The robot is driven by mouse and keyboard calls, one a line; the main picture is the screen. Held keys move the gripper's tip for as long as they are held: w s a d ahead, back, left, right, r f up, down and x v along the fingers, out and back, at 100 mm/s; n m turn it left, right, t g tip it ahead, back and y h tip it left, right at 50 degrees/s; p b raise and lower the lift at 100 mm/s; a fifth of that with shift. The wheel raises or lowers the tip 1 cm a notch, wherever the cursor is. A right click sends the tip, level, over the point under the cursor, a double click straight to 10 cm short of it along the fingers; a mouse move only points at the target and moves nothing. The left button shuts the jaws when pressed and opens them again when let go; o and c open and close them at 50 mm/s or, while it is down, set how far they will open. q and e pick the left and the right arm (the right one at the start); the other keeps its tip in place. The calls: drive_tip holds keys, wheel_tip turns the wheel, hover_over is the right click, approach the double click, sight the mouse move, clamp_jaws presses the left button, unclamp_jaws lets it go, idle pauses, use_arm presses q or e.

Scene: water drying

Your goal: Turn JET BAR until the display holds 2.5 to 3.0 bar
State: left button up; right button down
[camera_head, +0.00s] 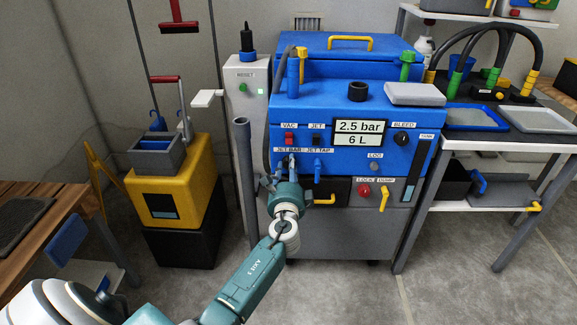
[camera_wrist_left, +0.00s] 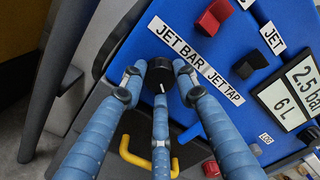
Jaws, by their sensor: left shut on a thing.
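The blue machine (camera_head: 340,118) stands in the middle of the head view. Its display (camera_head: 360,132) reads 2.5 bar and 6 L; it also shows in the left wrist view (camera_wrist_left: 290,95). The JET BAR knob (camera_wrist_left: 160,72) is black with a white mark, below its JET BAR label (camera_wrist_left: 176,38). My left gripper (camera_wrist_left: 162,85) is shut on the knob, its fingers around it. In the head view my left gripper (camera_head: 285,168) covers the knob. My right gripper is not in view.
The red VAC switch (camera_head: 289,139) and JET switch (camera_head: 316,140) sit just above. The blue JET TAP lever (camera_head: 317,168) is close to the right of my gripper. A yellow handle (camera_head: 322,200) lies below. A yellow bucket unit (camera_head: 175,190) stands left, shelves right.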

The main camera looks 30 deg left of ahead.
use_arm(q)
drive_tip(key=shift+d+r+m, duration=0.1)
drive_tip(key=shift+m, duration=0.6)
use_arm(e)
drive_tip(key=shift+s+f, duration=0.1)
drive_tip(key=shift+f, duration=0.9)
use_arm(q)
drive_tip(key=o, duration=1.2)
drive_tip(key=shift+w, duration=0.1)
drive_tip(key=shift+c, duration=0.2)
drive_tip(key=v, duration=1.2)
